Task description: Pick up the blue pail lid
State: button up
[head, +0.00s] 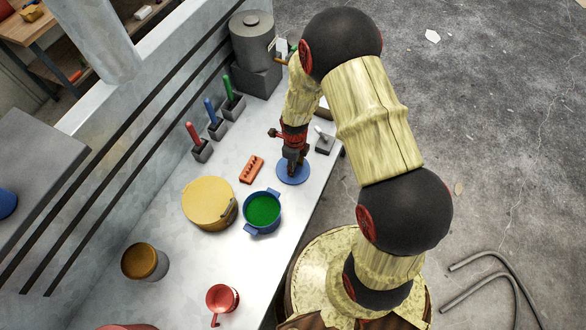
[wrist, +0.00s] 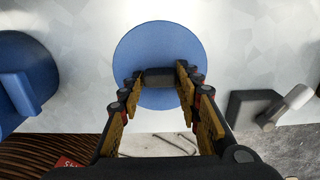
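The blue pail lid (head: 284,177) is a flat round disc lying on the light bench top, below my gripper (head: 292,166). In the wrist view the blue pail lid (wrist: 160,40) is centred, with a dark block-like handle (wrist: 160,77) in its middle. The fingers of my gripper (wrist: 160,82) point down at the lid, one on each side of the handle. Whether they press on it or leave a small gap is not clear. The blue pail (head: 276,226), with green contents, stands open nearer the front; part of it shows at the wrist view's left edge (wrist: 32,70).
A yellow round tub (head: 205,203) and an orange block with holes (head: 251,169) stand left of the lid. A grey block with a pale handle (head: 324,143) is close on its right. Several coloured-handled tools stand behind. A red dipper (head: 221,298) lies at the front.

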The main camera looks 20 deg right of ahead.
jog(key=c, duration=0.6)
